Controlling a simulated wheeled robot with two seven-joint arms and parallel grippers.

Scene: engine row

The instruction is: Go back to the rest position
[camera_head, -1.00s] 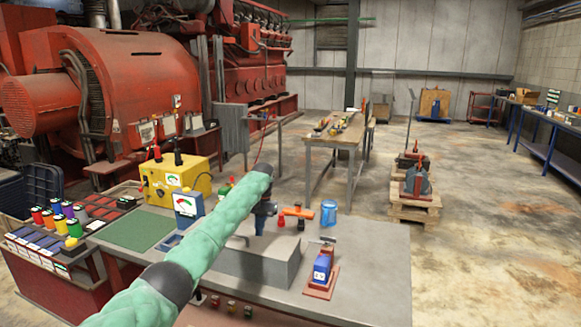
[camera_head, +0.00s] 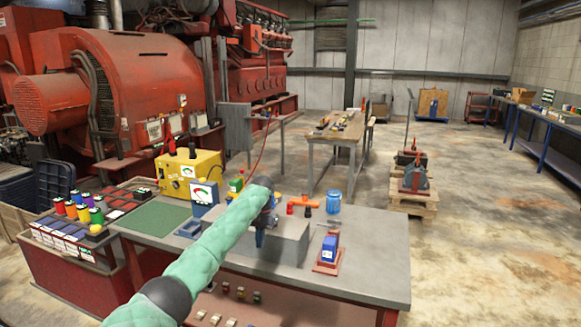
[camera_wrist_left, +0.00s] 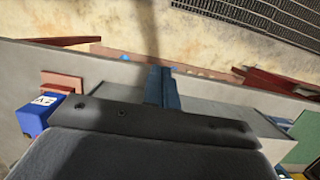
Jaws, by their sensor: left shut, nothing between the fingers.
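My left arm, in a green quilted sleeve, reaches in from the bottom left of the head view. My left gripper (camera_head: 259,238) points down over the grey block (camera_head: 285,248) on the workbench (camera_head: 380,262). Its dark blue fingers, also in the left wrist view (camera_wrist_left: 161,78), are shut together and empty. The wrist partly hides the block, and I cannot tell the exact gap between the fingertips and it. My right gripper is not in view.
On the bench are a yellow meter box (camera_head: 188,176), a small gauge (camera_head: 205,194), an orange-handled tool (camera_head: 304,201), a blue jar (camera_head: 333,202) and a blue device on a red base (camera_head: 328,254). A rack of coloured spools (camera_head: 80,210) stands left.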

